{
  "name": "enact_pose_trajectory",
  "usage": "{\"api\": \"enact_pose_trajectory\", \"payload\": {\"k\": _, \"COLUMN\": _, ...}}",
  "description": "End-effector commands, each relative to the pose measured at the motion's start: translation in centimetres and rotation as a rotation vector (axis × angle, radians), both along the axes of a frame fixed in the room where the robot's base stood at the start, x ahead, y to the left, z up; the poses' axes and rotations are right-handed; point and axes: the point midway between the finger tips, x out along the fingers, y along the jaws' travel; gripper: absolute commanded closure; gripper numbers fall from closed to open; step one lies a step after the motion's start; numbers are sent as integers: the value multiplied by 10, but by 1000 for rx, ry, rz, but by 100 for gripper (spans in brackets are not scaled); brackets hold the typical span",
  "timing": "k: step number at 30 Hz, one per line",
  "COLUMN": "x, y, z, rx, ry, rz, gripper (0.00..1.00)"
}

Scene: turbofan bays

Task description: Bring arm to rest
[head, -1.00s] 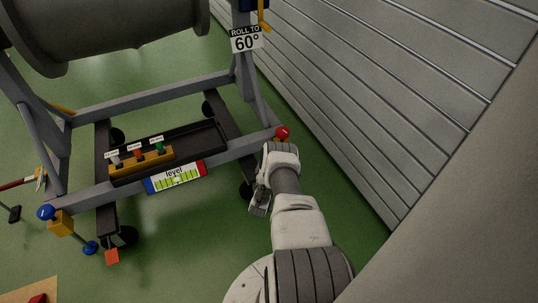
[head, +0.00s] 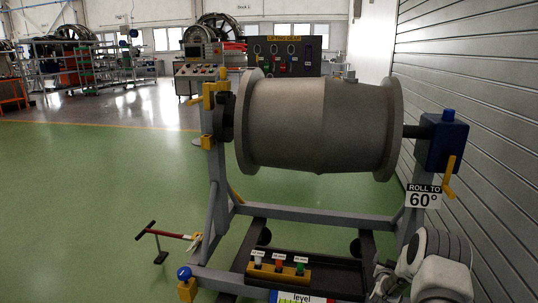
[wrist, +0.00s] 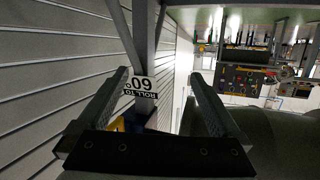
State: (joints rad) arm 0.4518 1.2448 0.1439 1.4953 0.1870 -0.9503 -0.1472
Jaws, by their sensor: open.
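My arm shows at the lower right of the head view, in front of the stand's right end. My gripper (head: 382,283) is at its left side there, partly cut by the lower edge. In the wrist view my gripper (wrist: 158,76) has its two fingers wide apart, with nothing between them. The picture there is upside down, and the "ROLL TO 60°" sign (wrist: 140,88) shows beyond the fingers. The same sign (head: 423,196) hangs on the stand's right post in the head view, above my arm.
A grey cylindrical casing (head: 310,125) sits on a grey stand (head: 310,217). A blue box (head: 443,142) with a yellow crank (head: 449,180) is at its right end. A ribbed wall (head: 490,110) stands close on the right. Green floor (head: 90,190) is open on the left.

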Motion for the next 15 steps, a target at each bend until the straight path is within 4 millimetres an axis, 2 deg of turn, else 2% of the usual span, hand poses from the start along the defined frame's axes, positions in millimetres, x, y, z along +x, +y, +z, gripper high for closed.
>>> {"api": "enact_pose_trajectory", "payload": {"k": 1, "x": 8, "y": 9, "z": 24, "rx": 6, "ry": 9, "rz": 28, "gripper": 0}}
{"api": "enact_pose_trajectory", "payload": {"k": 7, "x": 18, "y": 51, "z": 94, "rx": 43, "ry": 83, "rz": 132, "gripper": 0}}
{"api": "enact_pose_trajectory", "payload": {"k": 11, "x": 14, "y": 79, "z": 138, "rx": 62, "ry": 134, "rz": 192, "gripper": 0}}
{"api": "enact_pose_trajectory", "payload": {"k": 15, "x": 0, "y": 110, "z": 182, "rx": 78, "ry": 194, "rz": 251, "gripper": 0}}
